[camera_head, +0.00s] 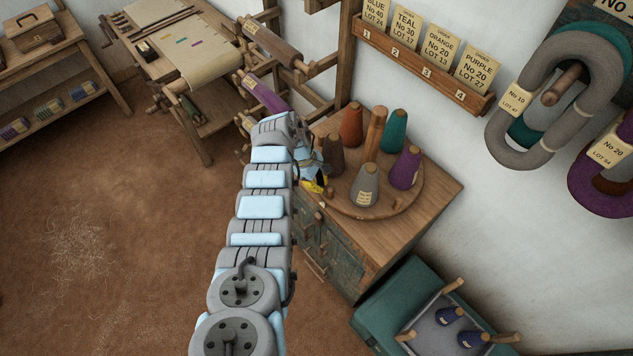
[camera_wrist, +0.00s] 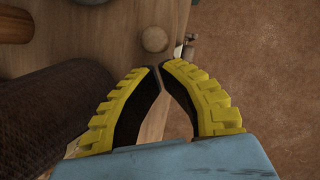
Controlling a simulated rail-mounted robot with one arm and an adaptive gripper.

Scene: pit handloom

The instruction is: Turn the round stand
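The round stand (camera_head: 388,203) is a wooden disc with an upright post (camera_head: 375,134) in the middle, on a wooden cabinet. It bears cones: orange-brown (camera_head: 351,124), teal (camera_head: 394,131), purple (camera_head: 405,168), grey (camera_head: 365,186) and dark brown (camera_head: 331,154). My gripper (camera_head: 319,184) is at the stand's left edge, beside the dark brown cone. In the wrist view its yellow fingers (camera_wrist: 159,67) meet almost tip to tip, with nothing seen between them. A round wooden knob (camera_wrist: 155,38) lies just beyond the tips. I cannot tell whether they touch it.
The cabinet (camera_head: 430,208) stands against the white wall. A rack of numbered cards (camera_head: 425,66) and hanging yarn hanks (camera_head: 530,135) are above and right. A teal box (camera_head: 395,300) with a tray of small cones is below right. The loom (camera_head: 190,55) is behind left; the floor at left is open.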

